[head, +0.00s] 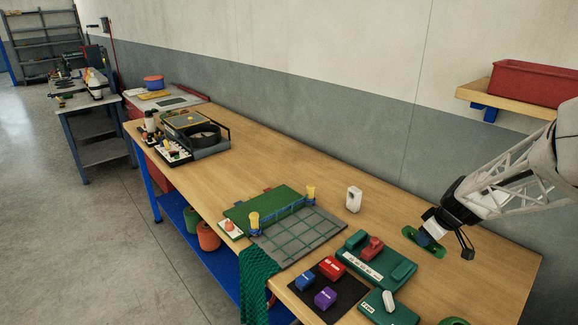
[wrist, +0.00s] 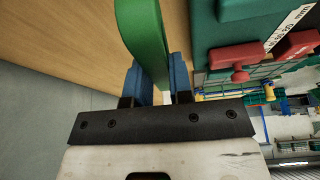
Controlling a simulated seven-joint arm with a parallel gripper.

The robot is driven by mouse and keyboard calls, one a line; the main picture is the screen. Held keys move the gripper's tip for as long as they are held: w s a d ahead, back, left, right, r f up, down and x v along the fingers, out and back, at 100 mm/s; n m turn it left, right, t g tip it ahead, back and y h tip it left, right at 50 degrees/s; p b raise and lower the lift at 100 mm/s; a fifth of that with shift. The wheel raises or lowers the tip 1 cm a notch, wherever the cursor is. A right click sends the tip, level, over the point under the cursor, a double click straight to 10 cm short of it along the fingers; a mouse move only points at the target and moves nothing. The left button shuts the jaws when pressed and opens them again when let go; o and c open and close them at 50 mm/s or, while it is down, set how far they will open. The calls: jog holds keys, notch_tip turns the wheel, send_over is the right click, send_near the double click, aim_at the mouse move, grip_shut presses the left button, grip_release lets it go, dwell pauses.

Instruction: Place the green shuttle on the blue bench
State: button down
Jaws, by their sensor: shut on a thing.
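The green shuttle (head: 411,233) is a flat, rounded green piece at the right of the head view. My gripper (head: 427,238) is shut on it, with blue fingers on either side. In the wrist view the green shuttle (wrist: 147,35) stands between the two fingers (wrist: 155,82), its far end cut off by the frame. It appears held above the wooden top of the long bench (head: 450,270); the exact gap is hard to tell. This bench has blue legs and a blue lower shelf (head: 220,262). A farther bench (head: 103,152) at left has blue-grey legs.
A dark green tray (head: 352,266) with a red piece and a black mat (head: 350,287) with red, blue and purple blocks lie left of my gripper. A white bottle (head: 353,199) stands behind. A red bin (head: 535,82) sits on a wall shelf. Bare wood lies below my gripper.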

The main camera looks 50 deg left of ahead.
aim_at(406, 231)
jog(key=shift+n, duration=0.5)
jog(key=a, duration=0.1)
jog(key=s+a, duration=0.1)
jog(key=a, duration=0.3)
jog(key=shift+s+a+f, duration=0.2)
jog(key=shift+s+f, duration=0.1)
jog(key=shift+w, duration=0.1)
jog(key=shift+w+a+f, duration=0.25)
jog(key=shift+w+a, duration=1.35)
jog(key=shift+w, duration=0.5)
jog(key=shift+w+a+f, duration=0.25)
jog(key=shift+w+a, duration=1.3)
jog(key=shift+w, duration=0.55)
jog(key=shift+w+a+f, duration=0.25)
jog(key=shift+w+a, duration=1.35)
jog(key=shift+w, duration=0.5)
jog(key=shift+f, duration=0.15)
jog(key=shift+f, duration=1.65)
jog(key=shift+f, duration=0.1)
jog(key=c, duration=1)
grip_release()
